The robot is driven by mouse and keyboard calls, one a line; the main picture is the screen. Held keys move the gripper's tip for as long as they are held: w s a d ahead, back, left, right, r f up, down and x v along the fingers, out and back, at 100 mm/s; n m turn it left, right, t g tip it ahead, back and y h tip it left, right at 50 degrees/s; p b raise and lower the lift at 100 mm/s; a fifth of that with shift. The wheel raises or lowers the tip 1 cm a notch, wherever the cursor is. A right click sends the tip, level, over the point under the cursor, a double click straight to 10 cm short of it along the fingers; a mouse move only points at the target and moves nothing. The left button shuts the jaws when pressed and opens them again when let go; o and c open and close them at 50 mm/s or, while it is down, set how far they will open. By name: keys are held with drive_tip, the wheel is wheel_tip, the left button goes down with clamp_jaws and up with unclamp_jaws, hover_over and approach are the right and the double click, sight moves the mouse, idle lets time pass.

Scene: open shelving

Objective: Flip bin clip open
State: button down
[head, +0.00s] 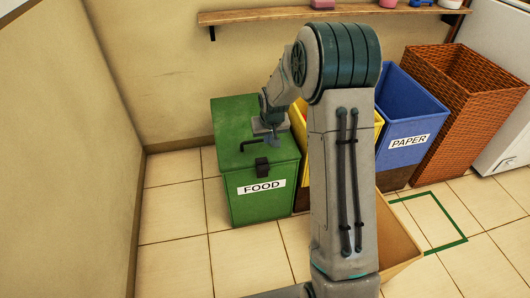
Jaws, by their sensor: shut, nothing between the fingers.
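The green food bin (250,209) stands on the floor at left of centre, with a white "FOOD" label on its front. Its lid (230,125) is down. The dark bin clip (262,168) sits at the front edge of the lid, above the label; whether it is latched is too small to tell. My arm hides part of the bins to the right.
A yellow bin (300,117), a blue paper bin (408,106) and a woven basket (470,111) stand to the right. An open tan box (399,248) is behind my arm. A wall shelf (260,17) runs above. The floor in front of the green bin is clear.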

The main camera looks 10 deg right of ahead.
sight(265, 155)
drive_tip(key=b+x, duration=0.3)
drive_tip(key=x, duration=0.7)
drive_tip(key=shift+a, duration=0.2)
drive_tip(key=shift+d, duration=0.1)
drive_tip(key=shift+r, duration=0.1)
drive_tip(key=shift+s, duration=0.15)
